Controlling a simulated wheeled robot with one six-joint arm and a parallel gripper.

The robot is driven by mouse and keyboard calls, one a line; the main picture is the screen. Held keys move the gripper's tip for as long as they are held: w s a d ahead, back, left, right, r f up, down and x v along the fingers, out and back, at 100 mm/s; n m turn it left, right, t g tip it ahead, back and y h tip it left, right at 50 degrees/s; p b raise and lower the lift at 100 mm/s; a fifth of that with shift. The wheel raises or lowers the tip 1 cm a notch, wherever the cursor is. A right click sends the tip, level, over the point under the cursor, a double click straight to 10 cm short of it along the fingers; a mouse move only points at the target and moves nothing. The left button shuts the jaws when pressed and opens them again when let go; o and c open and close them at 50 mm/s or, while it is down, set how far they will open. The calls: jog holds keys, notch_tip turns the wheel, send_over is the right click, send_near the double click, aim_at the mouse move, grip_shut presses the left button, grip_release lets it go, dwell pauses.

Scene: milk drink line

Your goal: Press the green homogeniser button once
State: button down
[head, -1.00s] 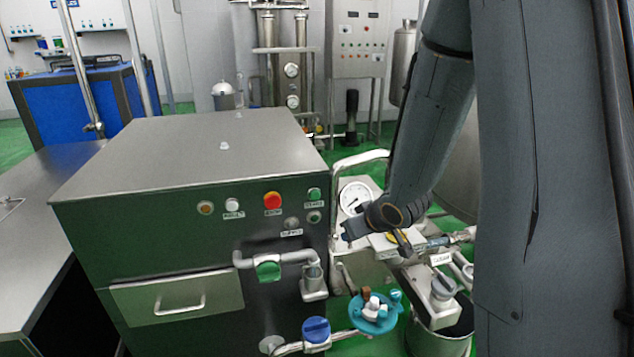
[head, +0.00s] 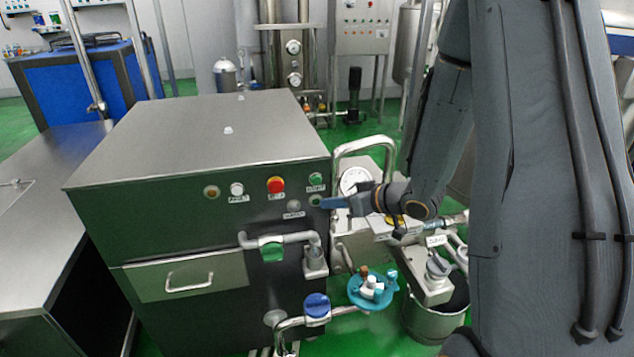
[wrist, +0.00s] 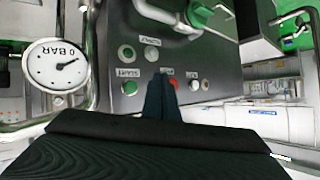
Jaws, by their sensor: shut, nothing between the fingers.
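The green homogeniser button (head: 315,178) is at the upper right of the dark front panel of a steel-topped machine (head: 180,235). In the wrist view, which shows the panel upside down, the green button (wrist: 130,88) sits beside a START label. My gripper (head: 325,202) is shut and empty, pointing left near the panel's right edge, a little below the green button in the head view. In the wrist view its closed fingertips (wrist: 160,80) lie to the right of the green button and partly cover the red button (wrist: 168,76). I see no contact; the gap is hard to judge.
A red button (head: 275,185), a white button (head: 237,189) and small lamps share the panel. Below are a pipe with a green valve handle (head: 271,250) and a blue knob (head: 316,305). A pressure gauge (head: 355,181) and a curved metal pipe stand close to my gripper.

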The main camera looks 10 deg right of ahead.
jog(key=shift+w+b, duration=0.45)
jog(key=shift+w, duration=3.45)
jog(key=shift+w, duration=0.2)
jog(key=shift+w, duration=0.2)
jog(key=shift+w+p, duration=0.4)
jog(key=shift+w, duration=0.05)
jog(key=shift+s, duration=0.15)
jog(key=shift+s+p, duration=0.4)
jog(key=shift+s, duration=0.3)
jog(key=shift+s, duration=0.1)
jog(key=shift+s+p, duration=0.85)
jog(key=shift+s, duration=1.55)
